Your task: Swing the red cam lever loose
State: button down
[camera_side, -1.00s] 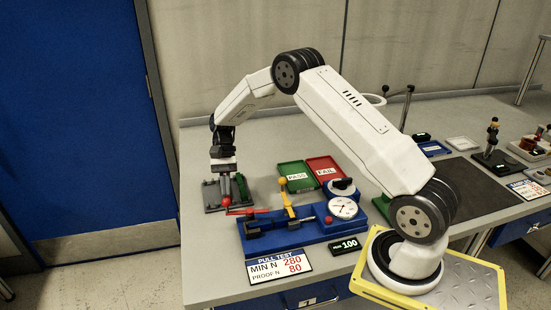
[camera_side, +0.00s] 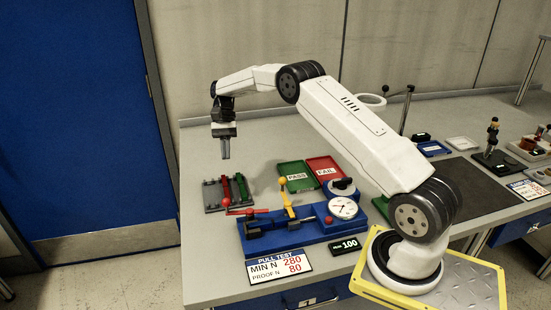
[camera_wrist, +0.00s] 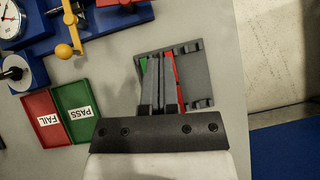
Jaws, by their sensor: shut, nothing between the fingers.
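The red cam lever (camera_side: 248,212) is on the left end of the blue pull-test fixture (camera_side: 300,232). It lies nearly level, and its red ball knob (camera_side: 227,202) points left. In the wrist view only a bit of red shows at the top edge. A yellow lever (camera_side: 287,203) with a ball knob stands upright in the fixture's middle; it also shows in the wrist view (camera_wrist: 71,32). My gripper (camera_side: 226,157) is shut and empty, pointing down. It hangs above a dark grey rack, clear of the red lever. In the wrist view its fingers (camera_wrist: 159,60) cover part of that rack.
The grey rack (camera_side: 212,194) holds green and red strips. Green PASS (camera_side: 294,177) and red FAIL (camera_side: 325,167) trays lie behind the fixture. A dial gauge (camera_side: 343,208) is at its right end. The pull-test sign (camera_side: 278,266) lies in front. The bench's left edge is near the rack.

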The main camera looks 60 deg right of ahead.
jog(key=shift+v, duration=1.25)
jog(key=shift+a, duration=0.15)
jog(key=s+a+n+t+h, duration=0.2)
jog(key=s+a, duration=0.3)
jog(key=s, duration=0.3)
jog(key=s+a+f+n+t+h, duration=0.1)
jog(key=s+a+n+t+h, duration=0.1)
jog(key=s+a+n, duration=0.2)
jog(key=s+a+f+n+t+h, duration=0.1)
jog(key=s+a+n+t+h, duration=0.1)
jog(key=s, duration=0.9)
jog(key=a+n+t, duration=0.1)
jog(key=a+n, duration=0.1)
jog(key=a, duration=0.1)
jog(key=shift+s+a+n, duration=0.3)
jog(key=shift+s+a, duration=0.05)
jog(key=shift+a, duration=0.05)
jog(key=shift+w, duration=0.1)
